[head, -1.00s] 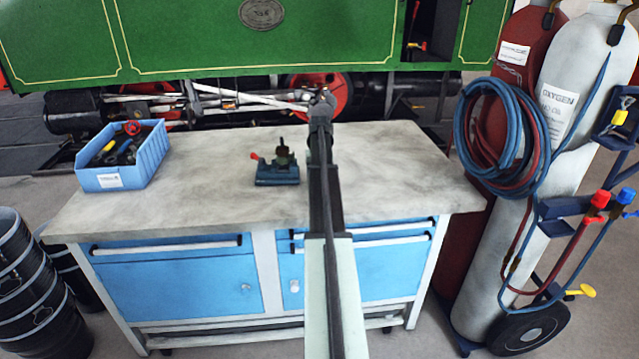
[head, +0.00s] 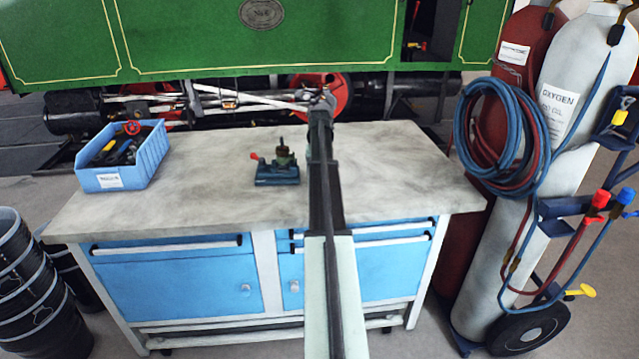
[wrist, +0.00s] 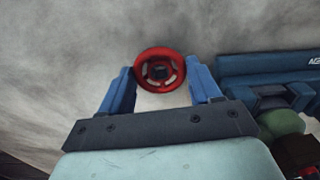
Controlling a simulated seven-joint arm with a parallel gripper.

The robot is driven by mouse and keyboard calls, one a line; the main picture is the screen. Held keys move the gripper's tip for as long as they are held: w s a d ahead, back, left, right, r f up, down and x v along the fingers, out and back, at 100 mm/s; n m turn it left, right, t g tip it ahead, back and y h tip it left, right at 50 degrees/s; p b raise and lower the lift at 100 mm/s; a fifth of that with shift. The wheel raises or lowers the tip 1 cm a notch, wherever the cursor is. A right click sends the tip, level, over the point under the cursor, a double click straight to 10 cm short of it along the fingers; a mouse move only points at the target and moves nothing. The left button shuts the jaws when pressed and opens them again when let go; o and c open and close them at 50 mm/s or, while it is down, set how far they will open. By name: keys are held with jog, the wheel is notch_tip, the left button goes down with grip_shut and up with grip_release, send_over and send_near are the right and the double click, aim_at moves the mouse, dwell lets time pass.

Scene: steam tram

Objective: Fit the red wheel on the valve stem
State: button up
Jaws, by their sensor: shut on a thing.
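The red wheel (wrist: 160,70) is in the wrist view, held between the two blue fingertips of my gripper (wrist: 161,76), with its open spokes and dark hub facing the camera. Part of the valve also shows at the right of the wrist view (wrist: 268,65), beside my gripper and apart from the wheel. In the head view my arm hides my gripper and the held wheel.
A blue bin (head: 128,172) holding dark, yellow and red parts stands at the bench's left. The grey bench top (head: 210,185) is bare between bin and valve. Gas cylinders with hoses (head: 500,135) stand beyond the bench's right end; a green locomotive (head: 300,40) is behind.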

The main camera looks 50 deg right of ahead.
jog(key=shift+r, duration=0.15)
jog(key=shift+r, duration=2.35)
